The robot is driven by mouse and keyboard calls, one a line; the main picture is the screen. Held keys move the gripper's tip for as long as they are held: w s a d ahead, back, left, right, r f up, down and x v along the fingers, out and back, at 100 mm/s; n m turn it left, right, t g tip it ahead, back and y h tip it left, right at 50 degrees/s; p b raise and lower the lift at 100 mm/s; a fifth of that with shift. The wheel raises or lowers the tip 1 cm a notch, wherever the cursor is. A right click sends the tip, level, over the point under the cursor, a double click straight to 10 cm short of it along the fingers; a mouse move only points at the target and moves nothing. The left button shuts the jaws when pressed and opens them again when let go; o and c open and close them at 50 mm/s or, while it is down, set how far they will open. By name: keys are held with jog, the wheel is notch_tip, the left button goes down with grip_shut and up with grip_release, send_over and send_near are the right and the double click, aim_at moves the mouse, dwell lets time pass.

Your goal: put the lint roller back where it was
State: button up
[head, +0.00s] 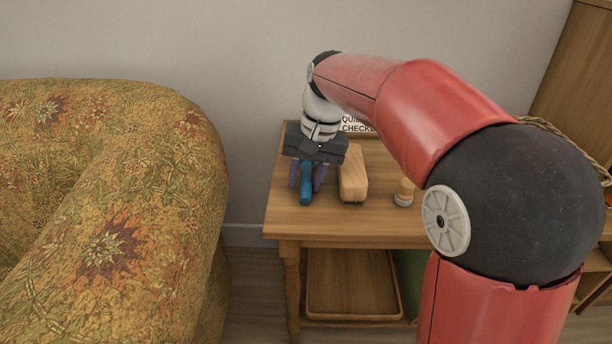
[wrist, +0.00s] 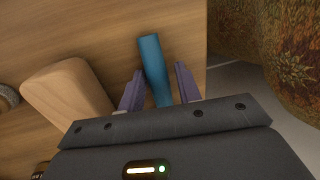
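A blue handle (head: 305,190), which looks like the lint roller's, is at the left part of the small wooden table (head: 400,228). The rest of it is hidden under my gripper. My gripper (head: 305,186) points down over it, with its purple fingers on either side of the handle. In the wrist view the blue handle (wrist: 153,62) lies between the fingertips (wrist: 159,70), with a gap visible at the right finger and a smaller one at the left. The gripper is open. I cannot tell whether the handle rests on the tabletop.
A wooden brush (head: 352,175) lies close to the right of my gripper. A small round wooden brush (head: 404,193) stands further right. A sign (head: 357,126) is behind. A patterned sofa (head: 110,200) is left of the table, across a gap. The table's front left corner is clear.

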jog(key=shift+d+f, duration=0.15)
jog(key=shift+d, duration=0.1)
jog(key=p+v, duration=0.4)
jog(key=v, duration=0.9)
jog(key=s+d+f+t, duration=0.2)
jog(key=s+d+f, duration=0.2)
jog(key=s, duration=0.3)
jog(key=s+d+f+t+h, duration=0.1)
jog(key=s+d+f+t, duration=0.1)
jog(key=s+d+f, duration=0.2)
jog(key=s+d+f+t+h, duration=0.1)
jog(key=s+d+f, duration=0.3)
jog(key=s, duration=0.6)
jog(key=shift+s+t, duration=0.25)
jog(key=shift+t, duration=0.15)
jog(key=shift+d+r, duration=0.15)
jog(key=shift+r, duration=0.05)
notch_tip(320, 180, up, 6)
jog(key=p, duration=0.5)
jog(key=shift+f, duration=0.2)
